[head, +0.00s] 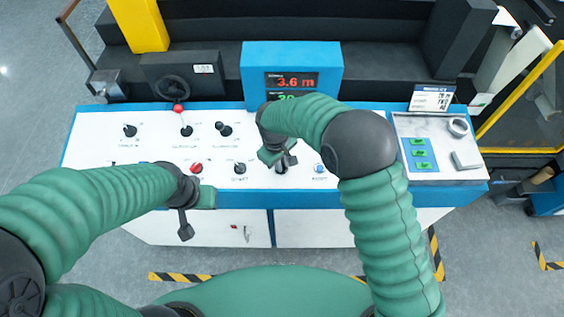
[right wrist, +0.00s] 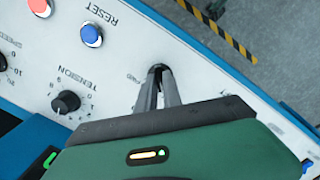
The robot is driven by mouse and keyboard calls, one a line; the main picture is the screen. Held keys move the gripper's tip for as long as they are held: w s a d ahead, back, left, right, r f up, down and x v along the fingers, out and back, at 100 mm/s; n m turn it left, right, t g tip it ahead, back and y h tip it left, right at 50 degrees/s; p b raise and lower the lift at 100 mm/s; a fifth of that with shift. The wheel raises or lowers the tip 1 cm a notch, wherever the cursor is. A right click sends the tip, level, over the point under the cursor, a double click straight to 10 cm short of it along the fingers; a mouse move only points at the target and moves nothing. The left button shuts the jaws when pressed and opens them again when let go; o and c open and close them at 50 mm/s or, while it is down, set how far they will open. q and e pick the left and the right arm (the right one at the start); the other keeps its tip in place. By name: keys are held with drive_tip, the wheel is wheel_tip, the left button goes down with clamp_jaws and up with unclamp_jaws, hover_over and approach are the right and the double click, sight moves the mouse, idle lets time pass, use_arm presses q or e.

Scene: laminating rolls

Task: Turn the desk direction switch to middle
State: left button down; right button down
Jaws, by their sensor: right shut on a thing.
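The direction switch (head: 281,169) is a small dark knob on the lower row of the white control panel, left of the blue button. My right gripper (head: 284,162) is over it from above. In the right wrist view the fingers of my right gripper (right wrist: 160,78) are close together on the dark switch (right wrist: 158,68), beside a "FWD" label. They hide most of the switch, so I cannot tell its pointing. My left gripper (head: 187,222) hangs in front of the panel's near edge, touching nothing that I can see; its finger gap is unclear.
The blue RESET button (right wrist: 91,35), a red button (right wrist: 40,7) and the tension knob (right wrist: 65,102) lie near the right gripper. A black knob (head: 240,171) and a red button (head: 196,168) sit to its left. The blue display box (head: 252,65) stands behind the panel.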

drive_tip(key=shift+a+m, duration=0.1)
drive_tip(key=shift+m, duration=0.2)
drive_tip(key=m, duration=0.2)
drive_tip(key=shift+m, duration=1.5)
use_arm(q)
drive_tip(key=shift+a+f, duration=0.2)
use_arm(e)
drive_tip(key=shift+d+f+m+y, duration=0.15)
drive_tip(key=shift+m+y, duration=0.25)
drive_tip(key=shift+m, duration=1.1)
drive_tip(key=c, duration=1.5)
unclamp_jaws()
drive_tip(key=shift+s, duration=0.1)
use_arm(q)
drive_tip(key=shift+w, duration=0.1)
use_arm(e)
drive_tip(key=shift+w, duration=0.2)
use_arm(q)
drive_tip(key=shift+f, duration=0.1)
